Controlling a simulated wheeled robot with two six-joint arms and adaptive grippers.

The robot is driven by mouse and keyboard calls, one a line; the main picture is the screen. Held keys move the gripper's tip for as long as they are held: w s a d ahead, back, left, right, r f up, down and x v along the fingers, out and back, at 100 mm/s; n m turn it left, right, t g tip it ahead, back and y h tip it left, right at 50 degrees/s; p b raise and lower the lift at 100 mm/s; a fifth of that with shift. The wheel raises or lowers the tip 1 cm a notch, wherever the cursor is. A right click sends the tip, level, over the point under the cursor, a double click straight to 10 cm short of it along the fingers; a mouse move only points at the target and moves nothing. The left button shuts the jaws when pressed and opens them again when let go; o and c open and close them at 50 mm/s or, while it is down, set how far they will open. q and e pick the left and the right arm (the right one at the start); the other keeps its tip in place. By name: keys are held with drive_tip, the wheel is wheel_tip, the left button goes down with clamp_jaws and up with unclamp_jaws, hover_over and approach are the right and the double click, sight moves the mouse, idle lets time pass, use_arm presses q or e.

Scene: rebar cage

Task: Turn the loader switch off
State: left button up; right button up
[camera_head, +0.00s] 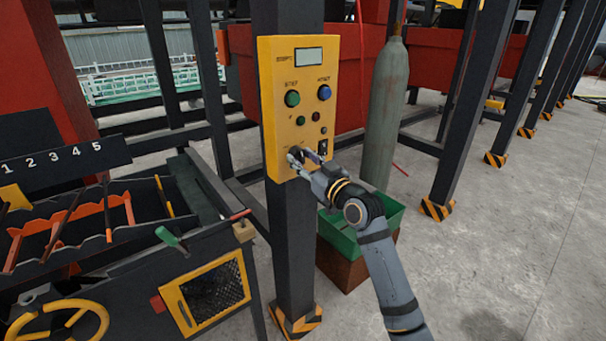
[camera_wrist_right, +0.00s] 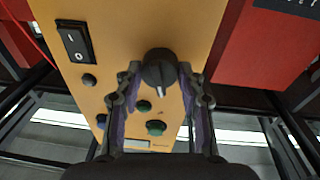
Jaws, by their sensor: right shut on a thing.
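The yellow control panel (camera_head: 299,100) is fixed on a dark steel column. A black rotary knob (camera_wrist_right: 159,68) with a pale pointer line is on its face; in the head view it is mostly hidden by the fingers. My right gripper (camera_head: 300,158) is at the panel's lower left. In the wrist view the fingers (camera_wrist_right: 158,78) stand on both sides of the knob, shut on it. A black rocker switch (camera_wrist_right: 75,40) marked I and O sits beside it, and shows in the head view (camera_head: 323,147). I cannot read which one is the loader switch. My left gripper is not in view.
A green button (camera_head: 292,99) and a blue button (camera_head: 324,92) sit higher on the panel under a small display (camera_head: 308,56). A grey gas cylinder (camera_head: 387,110) and a green bin (camera_head: 390,216) stand at right. A tool cart (camera_head: 130,270) stands at left.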

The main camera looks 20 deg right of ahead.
drive_tip(key=n+b, duration=0.3)
drive_tip(key=shift+f+n+y, duration=0.25)
drive_tip(key=shift+n+y, duration=0.05)
drive_tip(key=shift+n, duration=0.1)
drive_tip(key=shift+d+r+n+b, duration=0.1)
drive_tip(key=shift+r+n+b, duration=0.05)
drive_tip(key=shift+n+b, duration=1.2)
drive_tip(key=o, duration=1.2)
drive_tip(key=shift+c, duration=0.2)
